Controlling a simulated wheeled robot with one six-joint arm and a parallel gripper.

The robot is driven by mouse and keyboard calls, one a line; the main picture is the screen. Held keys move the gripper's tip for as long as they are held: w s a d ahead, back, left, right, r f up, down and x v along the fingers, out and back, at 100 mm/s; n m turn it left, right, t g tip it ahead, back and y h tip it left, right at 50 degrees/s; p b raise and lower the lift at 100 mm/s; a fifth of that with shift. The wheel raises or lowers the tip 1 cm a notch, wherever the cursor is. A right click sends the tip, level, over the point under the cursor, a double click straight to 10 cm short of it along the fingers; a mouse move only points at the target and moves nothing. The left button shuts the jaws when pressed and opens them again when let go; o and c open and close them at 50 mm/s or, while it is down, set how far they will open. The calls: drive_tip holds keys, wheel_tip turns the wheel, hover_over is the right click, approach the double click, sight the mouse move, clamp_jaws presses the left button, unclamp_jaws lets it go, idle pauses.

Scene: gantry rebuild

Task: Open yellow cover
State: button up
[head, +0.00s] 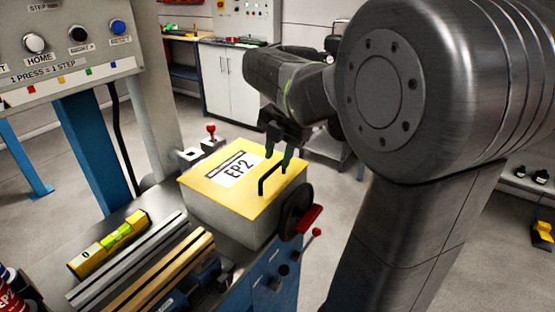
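The yellow cover (222,192) lies flat and closed on a pale box (228,223), with a white label reading EP2 (236,169). A black bar handle (264,187) stands up near the cover's right side. My gripper (277,163) points down over the handle's far end, with its two dark fingers apart. One fingertip overlaps the handle in the picture; I cannot tell whether it touches. Nothing shows held between the fingers. The inside of the box is hidden.
A yellow level (110,243) and metal bars (128,262) lie at front left. A red-knobbed lever (211,131) stands behind the box. A button panel (70,45) hangs upper left.

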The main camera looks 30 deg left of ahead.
drive_tip(key=shift+s+a+f, duration=0.1)
drive_tip(key=shift+s+f, duration=0.05)
drive_tip(key=shift+f, duration=0.75)
drive_tip(key=shift+c, duration=0.2)
clamp_jaws()
